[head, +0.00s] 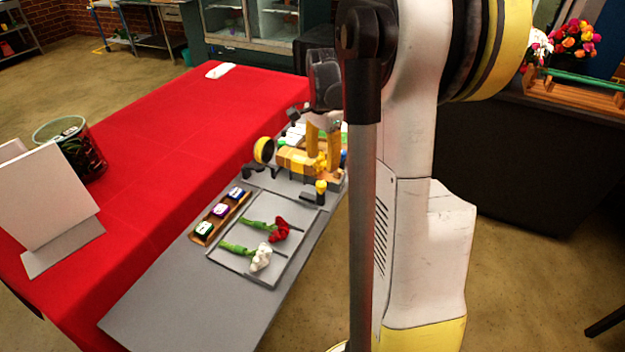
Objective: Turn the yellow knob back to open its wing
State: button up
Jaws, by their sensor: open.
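A small yellow knob (321,186) stands upright at the front right corner of the fixture, above a dark flat piece (312,198) that may be its wing. The fixture (297,160) has a yellow-orange body lying across a grey base. A larger round yellow end with a dark rim (264,150) faces left. My gripper (323,158) points down over the right part of the fixture, behind the small knob and apart from it. Its two yellow fingers are spread. My arm hides the fixture's right side. How far the wing is turned cannot be told.
A tray (262,205) in front holds a red flower (279,230) and a white flower (261,257). A wooden rack (207,227) with several small spools is to its left. A white panel (45,195) and a bin (75,150) stand on the red table (190,120).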

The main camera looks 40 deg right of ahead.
aim_at(321, 183)
notch_tip(321, 183, down, 9)
jog(key=b, duration=0.3)
jog(key=shift+f, duration=0.2)
grip_shut()
